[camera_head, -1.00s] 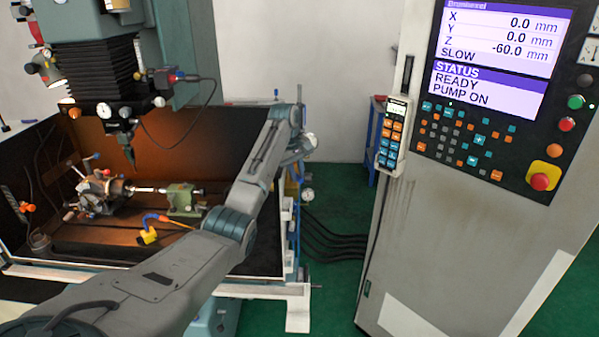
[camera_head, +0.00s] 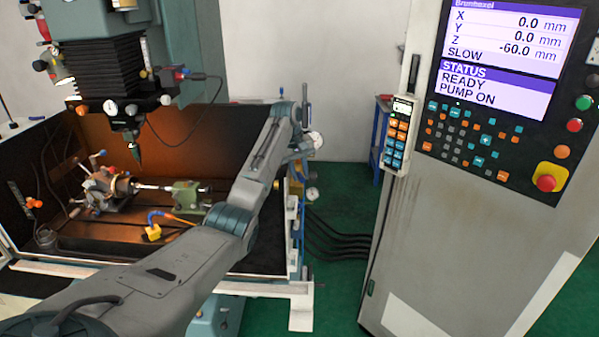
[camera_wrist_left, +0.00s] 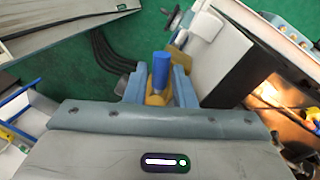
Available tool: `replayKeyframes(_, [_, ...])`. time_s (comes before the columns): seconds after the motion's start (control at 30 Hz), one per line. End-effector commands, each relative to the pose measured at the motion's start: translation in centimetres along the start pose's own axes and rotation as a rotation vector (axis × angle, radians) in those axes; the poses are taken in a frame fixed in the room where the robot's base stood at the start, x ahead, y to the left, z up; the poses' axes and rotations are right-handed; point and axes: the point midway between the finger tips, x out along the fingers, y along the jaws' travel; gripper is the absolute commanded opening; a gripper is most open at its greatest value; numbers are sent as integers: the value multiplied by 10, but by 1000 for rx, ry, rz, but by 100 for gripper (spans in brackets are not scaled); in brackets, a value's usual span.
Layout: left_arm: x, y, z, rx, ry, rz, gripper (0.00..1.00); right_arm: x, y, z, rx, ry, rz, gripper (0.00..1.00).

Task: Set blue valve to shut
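The blue valve shows in the left wrist view as an upright blue cylindrical handle (camera_wrist_left: 161,66) with a yellow part (camera_wrist_left: 158,98) below it. My left gripper (camera_wrist_left: 159,84) has its two blue-grey fingers on either side of this handle. The handle stands between the fingers; whether they touch it is too small to tell. In the head view my left arm reaches over the front right of the machine's tray, its end near the gauges (camera_head: 317,140). The valve cannot be made out there. My right gripper is in neither view.
The machine tray (camera_head: 258,255) with the chuck (camera_head: 104,190) lies left of the arm. The control cabinet (camera_head: 440,230) stands at the right, its screen reading READY and PUMP ON. A hand pendant (camera_head: 398,137) hangs on its edge. Dark hoses (camera_head: 335,240) run between them.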

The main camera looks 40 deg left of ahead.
Motion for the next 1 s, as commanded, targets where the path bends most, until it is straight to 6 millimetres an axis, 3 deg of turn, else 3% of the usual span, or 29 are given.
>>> replayKeyframes(0.07, [0,0,0,-1,1,-1,39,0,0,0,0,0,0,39])
replayKeyframes(0.67, [0,-3,-1,-4,-1,-6,39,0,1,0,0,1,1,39])
replayKeyframes(0.83, [-15,-1,-5,-5,1,-5,39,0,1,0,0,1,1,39])
replayKeyframes(1.0, [-43,1,-11,-6,5,-4,39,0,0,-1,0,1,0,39])
